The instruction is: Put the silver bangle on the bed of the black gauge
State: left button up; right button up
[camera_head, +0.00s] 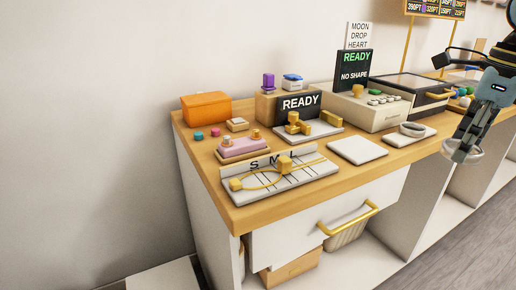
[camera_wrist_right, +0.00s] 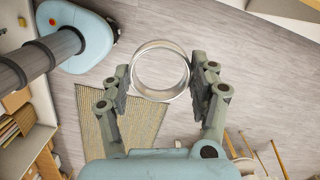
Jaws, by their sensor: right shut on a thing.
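My right gripper (camera_head: 463,146) is beyond the right part of the counter's front edge, in the air. It is shut on a silver bangle (camera_wrist_right: 160,94), a wide shiny ring, held between the fingers in the right wrist view. The bangle also shows below the fingers in the head view (camera_head: 468,156). A black READY display (camera_head: 300,103) stands behind a pale plate (camera_head: 331,136) carrying gold-coloured blocks. A pale board marked S, M, L (camera_head: 305,178) lies in front. I cannot tell for certain which is the black gauge. My left gripper is not in view.
An orange box (camera_head: 206,107), a pink block (camera_head: 243,145) and a beige machine (camera_head: 367,108) stand on the counter. A gold drawer handle (camera_head: 350,218) sticks out in front.

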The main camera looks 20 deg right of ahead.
aim_at(316, 127)
jog(key=u, duration=2.2)
jog(key=j+u, duration=0.25)
jog(key=u, duration=0.2)
jog(key=j+u, duration=0.25)
jog(key=u, duration=0.15)
jog(key=i+j+u, duration=0.1)
jog(key=u, duration=0.35)
jog(key=i+j+u, duration=0.15)
jog(key=u, duration=0.3)
jog(key=j, duration=0.1)
